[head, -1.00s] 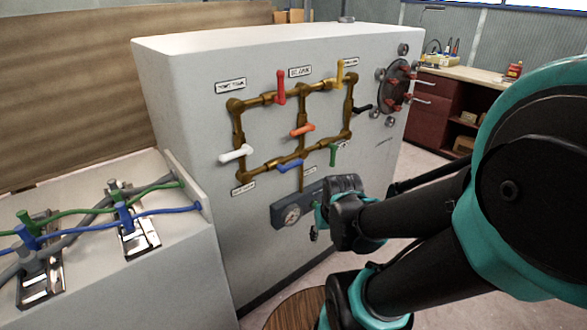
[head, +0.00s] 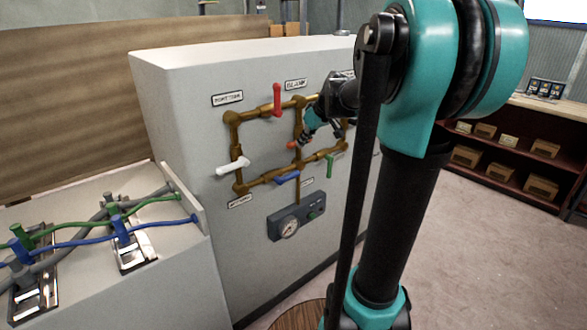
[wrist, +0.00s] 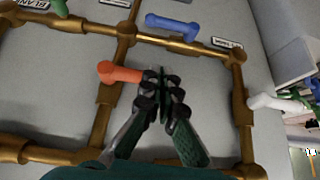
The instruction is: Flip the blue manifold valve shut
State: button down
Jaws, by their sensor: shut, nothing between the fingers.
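The blue manifold valve (head: 287,178) is on the lower brass pipe run of the grey cabinet. Its handle lies roughly along that pipe. In the wrist view the picture is turned over, and the blue handle (wrist: 172,25) shows at the top, apart from my fingers. My gripper (head: 307,137) is shut and empty in front of the middle of the pipework. In the wrist view its closed fingertips (wrist: 163,86) are close beside the orange handle (wrist: 120,72); I cannot tell whether they touch it.
A red handle (head: 277,98), a white handle (head: 232,167) and a green handle (head: 329,165) stand out around the pipes. A gauge panel (head: 299,216) is below. A bench with blue and green hoses (head: 160,227) is at left. Floor at right is clear.

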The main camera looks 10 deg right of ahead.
jog(key=shift+f, duration=0.1)
send_over(293, 175)
notch_tip(293, 175, down, 8)
jog(key=shift+w+r, duration=0.15)
notch_tip(293, 175, down, 3)
jog(key=shift+f, duration=0.15)
jog(key=shift+s+d+f, duration=0.1)
jog(key=shift+s+f, duration=0.15)
jog(key=shift+f, duration=0.3)
jog(key=shift+f, duration=0.1)
